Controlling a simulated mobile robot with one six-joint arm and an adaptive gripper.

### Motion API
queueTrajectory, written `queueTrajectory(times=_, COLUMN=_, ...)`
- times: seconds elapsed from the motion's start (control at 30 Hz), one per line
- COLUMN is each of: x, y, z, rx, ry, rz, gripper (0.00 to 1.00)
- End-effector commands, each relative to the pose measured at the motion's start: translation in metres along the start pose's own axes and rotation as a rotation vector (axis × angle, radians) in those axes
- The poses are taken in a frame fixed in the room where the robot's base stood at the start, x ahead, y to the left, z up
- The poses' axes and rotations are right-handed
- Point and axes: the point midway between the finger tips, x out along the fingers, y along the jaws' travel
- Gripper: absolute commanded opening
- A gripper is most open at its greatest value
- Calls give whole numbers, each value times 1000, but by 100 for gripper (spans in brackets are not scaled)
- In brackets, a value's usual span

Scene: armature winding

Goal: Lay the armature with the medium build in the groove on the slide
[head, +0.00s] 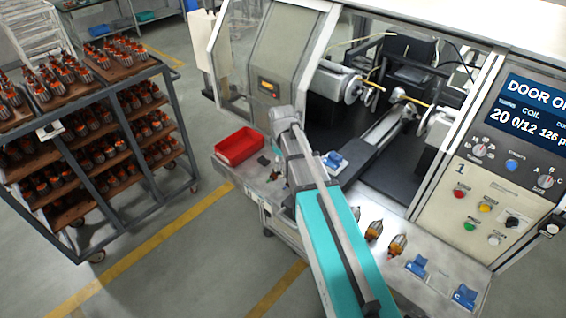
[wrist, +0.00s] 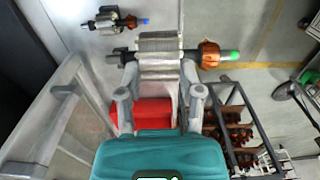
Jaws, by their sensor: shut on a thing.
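In the wrist view my gripper (wrist: 160,88) is shut on an armature (wrist: 158,43) with a silver laminated core, an orange winding and a green shaft tip. Its shaft lies crosswise to the fingers. A smaller armature (wrist: 113,19) with a blue tip lies beyond it, apart. In the head view my arm hides the gripper and the held armature. The slide (head: 378,133) runs inside the open winding machine; its groove is too small to make out. Armatures with orange windings (head: 373,231) (head: 398,244) lie on the front table. I cannot tell which build is held.
A red bin (head: 239,146) stands at the table's left end. A rack (head: 88,152) full of armatures stands at left. The machine's door frame (head: 225,62) and control panel (head: 497,195) flank the opening.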

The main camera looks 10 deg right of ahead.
Motion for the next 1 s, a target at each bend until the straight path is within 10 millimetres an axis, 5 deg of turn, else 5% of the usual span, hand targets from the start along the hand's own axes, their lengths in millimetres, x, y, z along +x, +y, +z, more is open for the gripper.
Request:
queueTrajectory(times=0.23, x=0, y=-8, z=-13, rx=-58, ry=59, rz=-2, gripper=0)
queueTrajectory(times=0.47, x=-6, y=-30, z=-52, rx=-240, ry=252, rz=-31, gripper=0)
queueTrajectory(times=1.0, x=-57, y=-68, z=-142, rx=-657, ry=774, rz=-279, gripper=0)
